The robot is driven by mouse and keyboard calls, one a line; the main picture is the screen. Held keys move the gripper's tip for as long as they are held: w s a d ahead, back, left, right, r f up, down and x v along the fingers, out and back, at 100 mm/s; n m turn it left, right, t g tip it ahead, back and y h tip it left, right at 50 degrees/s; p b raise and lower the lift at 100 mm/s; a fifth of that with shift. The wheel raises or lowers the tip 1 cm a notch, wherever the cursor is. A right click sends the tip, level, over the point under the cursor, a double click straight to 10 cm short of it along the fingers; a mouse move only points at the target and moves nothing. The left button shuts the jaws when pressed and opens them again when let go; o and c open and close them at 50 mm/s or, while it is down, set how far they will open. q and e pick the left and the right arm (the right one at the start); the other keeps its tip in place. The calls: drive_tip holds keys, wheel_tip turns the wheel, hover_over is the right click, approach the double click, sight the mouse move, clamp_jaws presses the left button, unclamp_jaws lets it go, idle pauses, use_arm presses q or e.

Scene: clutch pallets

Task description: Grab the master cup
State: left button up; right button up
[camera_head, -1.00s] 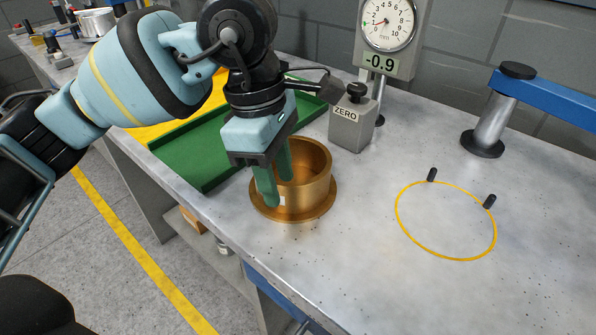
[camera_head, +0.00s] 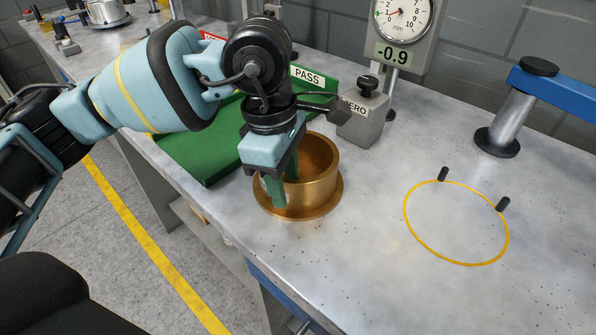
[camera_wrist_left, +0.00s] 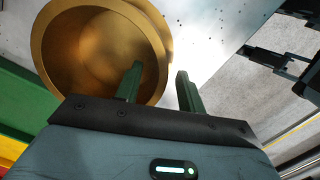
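The master cup, a brass-coloured round cup with a wide base flange (camera_head: 322,189), stands upright on the grey bench. It also fills the upper left of the left wrist view (camera_wrist_left: 60,45). My left gripper (camera_head: 284,183) points down at the cup's near left wall. In the wrist view, its green fingers (camera_wrist_left: 160,72) are apart, one over the cup's inside and one outside the wall. A gap shows between the fingers and the wall, so the gripper is open. My right gripper does not show clearly in either view.
A green PASS tray (camera_head: 205,155) lies behind and left of the cup. A ZERO block (camera_head: 362,125) and dial gauge reading -0.9 (camera_head: 400,50) stand behind. Right are a yellow ring with two pegs (camera_head: 457,264) and a blue-armed post (camera_head: 505,125). Bench between is clear.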

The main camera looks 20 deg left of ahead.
use_arm(q)
drive_tip(key=shift+d+f, duration=0.15)
drive_tip(key=shift+f, duration=1.1)
clamp_jaws()
idle(0.4)
drive_tip(key=shift+w+r, duration=0.1)
